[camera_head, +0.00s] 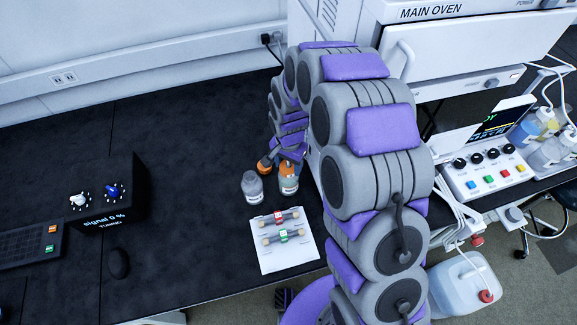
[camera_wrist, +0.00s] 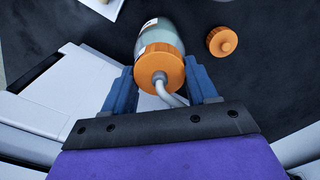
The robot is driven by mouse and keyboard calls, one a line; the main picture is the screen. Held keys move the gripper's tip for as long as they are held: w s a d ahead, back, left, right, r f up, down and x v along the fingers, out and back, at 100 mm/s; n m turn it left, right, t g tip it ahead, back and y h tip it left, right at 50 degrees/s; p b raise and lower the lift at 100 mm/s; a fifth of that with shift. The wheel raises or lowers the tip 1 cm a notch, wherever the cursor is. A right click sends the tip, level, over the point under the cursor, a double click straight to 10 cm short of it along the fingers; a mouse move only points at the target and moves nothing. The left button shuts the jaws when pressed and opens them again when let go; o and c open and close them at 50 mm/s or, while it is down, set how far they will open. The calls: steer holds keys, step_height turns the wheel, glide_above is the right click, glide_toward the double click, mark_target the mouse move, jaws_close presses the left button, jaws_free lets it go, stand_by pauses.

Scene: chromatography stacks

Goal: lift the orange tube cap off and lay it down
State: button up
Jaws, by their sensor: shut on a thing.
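The orange tube cap (camera_wrist: 160,74), with grey tubing coming from it, sits at the mouth of a clear bottle (camera_wrist: 160,38) in the wrist view. I cannot tell whether it is seated or slightly raised. My gripper (camera_wrist: 161,82) is shut on this cap, one blue finger on each side. In the head view my gripper (camera_head: 287,160) is over the bottle (camera_head: 289,185), and the arm partly hides it. A second orange cap (camera_wrist: 222,41), with a round knob, lies loose on the dark bench to the right in the wrist view.
An open clear bottle (camera_head: 253,188) stands just left of the capped one. A white sheet (camera_head: 275,260) with two small columns lies in front. A black signal box (camera_head: 95,200) and a mouse (camera_head: 118,263) are further left. Bare bench (camera_head: 185,190) lies between.

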steer(key=shift+a, duration=0.15)
steer(key=shift+r, duration=0.4)
step_height(320, 180, up, 3)
steer(key=shift+p, duration=0.65)
steer(key=s+d+r+p, duration=0.2)
steer(key=s+d, duration=0.1)
steer(key=s, duration=0.4)
steer(key=s+d+r+p, duration=0.2)
steer(key=s+d+r, duration=0.1)
steer(key=s, duration=0.4)
steer(key=shift+s+d, duration=0.25)
steer(key=shift+s, duration=0.1)
